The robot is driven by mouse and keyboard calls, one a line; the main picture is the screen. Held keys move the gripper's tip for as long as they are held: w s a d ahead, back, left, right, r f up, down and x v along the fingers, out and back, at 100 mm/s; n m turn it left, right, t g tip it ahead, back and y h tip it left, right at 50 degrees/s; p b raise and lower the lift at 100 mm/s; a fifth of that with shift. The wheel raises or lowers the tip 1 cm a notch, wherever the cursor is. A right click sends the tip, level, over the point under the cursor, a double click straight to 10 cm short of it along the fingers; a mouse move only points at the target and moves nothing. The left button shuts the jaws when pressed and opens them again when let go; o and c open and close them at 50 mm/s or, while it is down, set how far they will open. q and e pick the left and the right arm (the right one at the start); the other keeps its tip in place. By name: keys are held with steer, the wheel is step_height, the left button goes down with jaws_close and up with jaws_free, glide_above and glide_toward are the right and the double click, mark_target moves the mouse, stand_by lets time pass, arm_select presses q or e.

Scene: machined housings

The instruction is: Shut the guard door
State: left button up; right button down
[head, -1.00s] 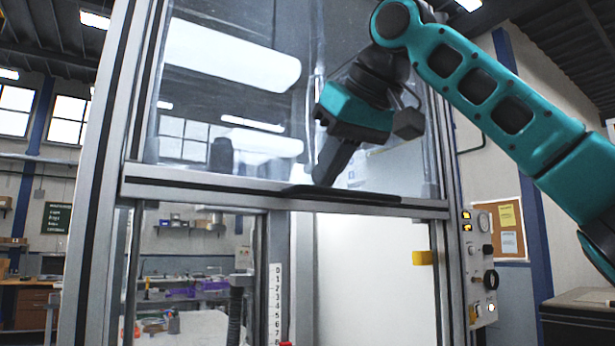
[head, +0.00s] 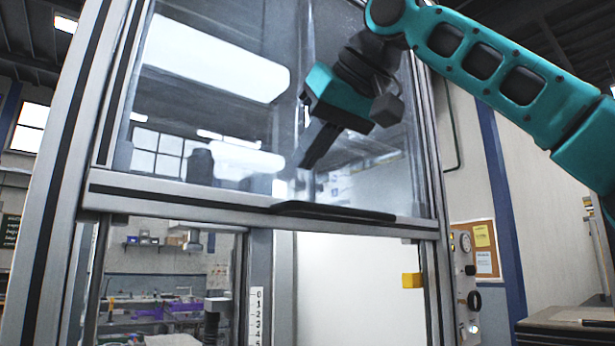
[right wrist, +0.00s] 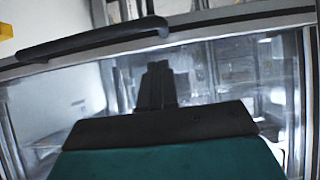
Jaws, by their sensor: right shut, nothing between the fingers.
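The guard door (head: 235,120) is a clear panel in a grey metal frame, standing raised, with an open gap below its bottom rail (head: 180,195). A black bar handle (head: 335,212) is fixed along that rail; it also shows at the upper left in the right wrist view (right wrist: 95,38). My right gripper (head: 305,163) is shut and empty. It is in front of the clear panel, above the handle and apart from it. In the right wrist view its dark fingers (right wrist: 157,72) are together, with the panel behind them. My left gripper is not in view.
A yellow block (head: 412,281) sits on the right post below the rail. A numbered scale (head: 257,315) stands inside the opening. A control panel (head: 466,285) with knobs is on the machine's right side. A bench top (head: 570,318) is at the lower right.

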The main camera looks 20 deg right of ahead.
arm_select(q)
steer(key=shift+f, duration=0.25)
arm_select(e)
steer(key=shift+w+a+f, duration=0.1)
steer(key=shift+w+f, duration=0.05)
steer(key=shift+f, duration=0.8)
steer(key=shift+w+a+f, duration=0.1)
steer(key=shift+w+f, duration=0.05)
steer(key=shift+f, duration=0.8)
arm_select(q)
steer(key=shift+b, duration=0.3)
arm_select(e)
steer(key=shift+d+f, duration=0.1)
